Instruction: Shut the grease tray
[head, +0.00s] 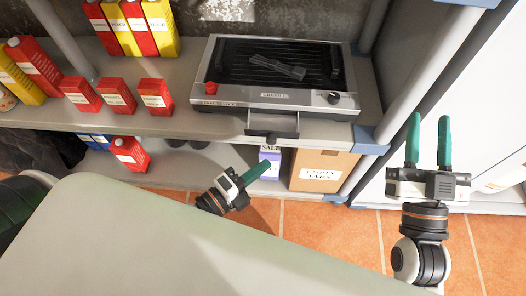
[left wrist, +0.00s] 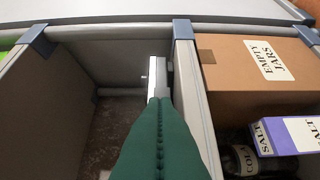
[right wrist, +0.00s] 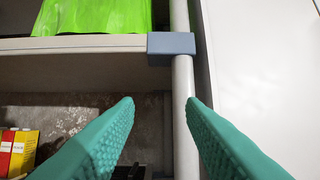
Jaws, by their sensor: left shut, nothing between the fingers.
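The grease tray (head: 272,123) is a dark metal drawer sticking out of the front of the grill (head: 230,100), below its front panel. It is open, with a dark handle at its front edge. The grill stands on the upper shelf. My left gripper (head: 267,165) is below and in front of the tray, apart from it, its green fingers shut and empty. In the left wrist view the shut fingers (left wrist: 158,100) point toward the shelves. My right gripper (head: 429,117) is open and empty, right of the shelf. In the right wrist view its fingers (right wrist: 160,100) are wide apart.
Red and yellow cartons (head: 115,95) stand left of the grill. An empty-jars box (head: 320,170) and a purple salt box (head: 270,160) sit on the lower shelf below the tray. A grey post (head: 405,75) stands right of the grill. A pale surface (head: 150,240) fills the foreground.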

